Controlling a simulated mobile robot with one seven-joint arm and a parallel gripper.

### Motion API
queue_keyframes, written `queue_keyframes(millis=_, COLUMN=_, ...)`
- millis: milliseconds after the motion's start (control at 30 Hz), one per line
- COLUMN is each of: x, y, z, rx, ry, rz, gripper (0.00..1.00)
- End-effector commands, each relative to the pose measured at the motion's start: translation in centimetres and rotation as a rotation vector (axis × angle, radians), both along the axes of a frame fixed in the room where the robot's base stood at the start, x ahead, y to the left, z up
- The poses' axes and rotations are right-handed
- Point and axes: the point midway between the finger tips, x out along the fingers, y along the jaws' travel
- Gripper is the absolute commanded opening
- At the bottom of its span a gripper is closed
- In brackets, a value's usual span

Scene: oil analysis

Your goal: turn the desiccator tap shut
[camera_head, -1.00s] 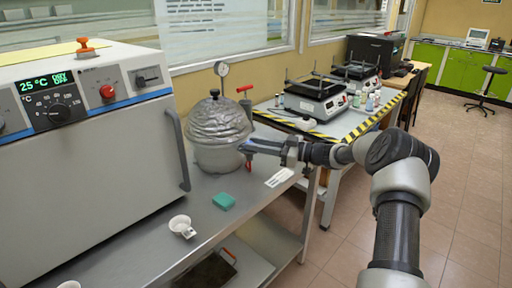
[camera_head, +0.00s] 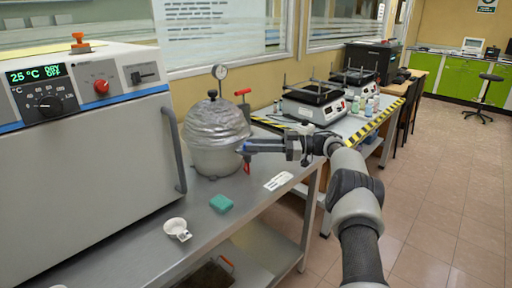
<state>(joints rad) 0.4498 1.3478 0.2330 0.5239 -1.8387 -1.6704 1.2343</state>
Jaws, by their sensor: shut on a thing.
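The desiccator (camera_head: 216,142) is a grey pot with a crinkled silver lid and a black knob. It stands upright on the steel bench beside the oven. A small red part, seemingly the tap handle (camera_head: 247,168), shows low on its right side at my fingertips. My gripper (camera_head: 245,150) reaches in from the right with blue fingers and is shut on this tap, close against the pot wall. The fingers hide most of the tap, so its exact angle cannot be told.
A grey oven (camera_head: 85,165) stands left. A pressure gauge (camera_head: 220,72) and a red T-handle (camera_head: 243,92) rise behind the desiccator. A teal block (camera_head: 221,203), white cup (camera_head: 176,228) and white card (camera_head: 278,181) lie in front. Hotplates (camera_head: 314,100) stand behind right.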

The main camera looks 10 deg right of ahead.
Motion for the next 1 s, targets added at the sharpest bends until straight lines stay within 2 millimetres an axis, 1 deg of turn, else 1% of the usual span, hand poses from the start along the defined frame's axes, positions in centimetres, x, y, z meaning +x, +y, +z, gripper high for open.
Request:
queue_keyframes(millis=433, x=0.03, y=0.07, z=0.28, rx=0.004, ry=-0.005, rz=0.004, gripper=0.01)
queue_keyframes(millis=467, x=0.03, y=0.07, z=0.28, rx=0.004, ry=-0.005, rz=0.004, gripper=0.28)
queue_keyframes(millis=533, x=0.04, y=0.07, z=0.26, rx=0.003, ry=-0.005, rz=0.004, gripper=0.40)
queue_keyframes(millis=567, x=0.03, y=0.06, z=0.24, rx=0.003, ry=-0.004, rz=0.004, gripper=0.42)
queue_keyframes(millis=1000, x=0.05, y=0.20, z=0.12, rx=0.002, ry=-0.001, rz=0.003, gripper=0.42)
